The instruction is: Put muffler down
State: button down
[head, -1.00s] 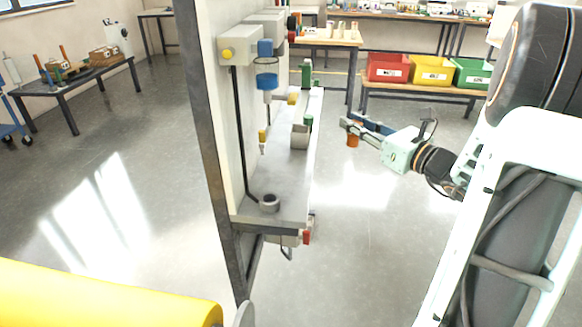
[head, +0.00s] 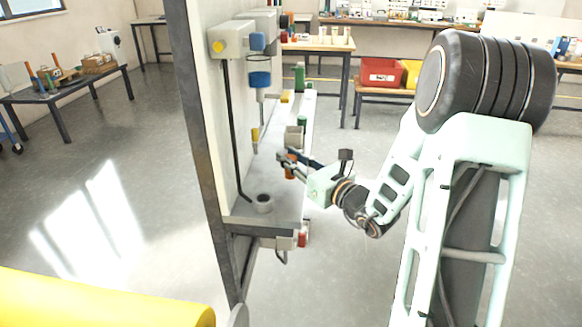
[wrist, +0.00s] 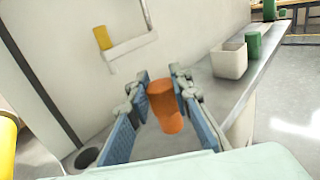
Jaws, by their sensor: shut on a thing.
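The muffler is an orange cylindrical piece (head: 290,169); it also shows in the wrist view (wrist: 165,107), tilted, with a narrower lower part. My gripper (head: 286,162) is shut on it. In the wrist view the gripper's blue-padded fingers (wrist: 162,92) stand on either side of it. The gripper is over or beside the right part of the grey wall shelf (head: 240,213). I cannot tell how high the muffler is above the shelf surface.
A dark-holed round holder (head: 263,203) stands on the shelf's near end; it shows lower left in the wrist view (wrist: 86,157). A pale open box (wrist: 231,60) and a green cylinder (wrist: 253,45) stand farther along. A yellow-tipped fixture (head: 255,138) hangs on the wall.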

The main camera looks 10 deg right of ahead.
jog(key=shift+d+f, duration=0.1)
jog(key=shift+f, duration=1)
jog(key=shift+f, duration=0.1)
jog(key=shift+f+b, duration=0.15)
jog(key=shift+b, duration=0.2)
jog(key=c, duration=1.7)
grip_release()
jog(key=shift+c, duration=0.2)
jog(key=shift+r, duration=0.25)
jog(key=p+v, duration=0.1)
jog(key=v, duration=1.1)
